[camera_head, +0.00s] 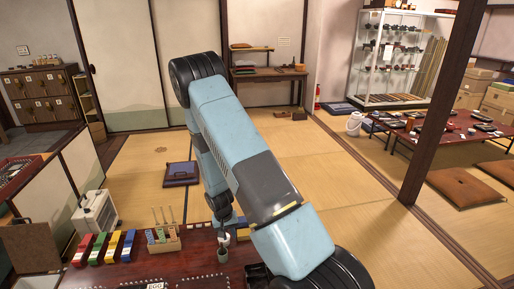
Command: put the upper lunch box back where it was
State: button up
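My light-blue arm crosses the middle of the view, folding at a dark joint near the top. Its lower part runs down behind the nearer link toward the near dark-red table (205,245). My gripper (224,232) is small and partly hidden there, just above a small dark green cup (222,255); its fingers are too unclear to tell open from shut. A black box-like thing (257,272) shows partly beside my arm on the near table. I cannot tell whether it is a lunch box, and no upper lunch box can be made out for sure.
Red, green, blue and yellow pieces (112,247) and a wooden holder with sticks (163,242) stand left on the near table. A white case (95,214) is behind them. A pillar (440,110) and a low table with dishes (425,142) are right. Tatami beyond is mostly clear.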

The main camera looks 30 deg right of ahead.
jog(key=s+r+n+t+y, duration=0.1)
jog(key=s+r, duration=0.1)
jog(key=r, duration=1.5)
jog(key=s+r+t, duration=0.2)
jog(key=r, duration=1.5)
jog(key=s+a+r+n+t, duration=0.1)
jog(key=s+r+n+t, duration=0.1)
jog(key=s+r, duration=1.7)
jog(key=s, duration=0.4)
jog(key=shift+r, duration=0.1)
jog(key=shift+c, duration=0.3)
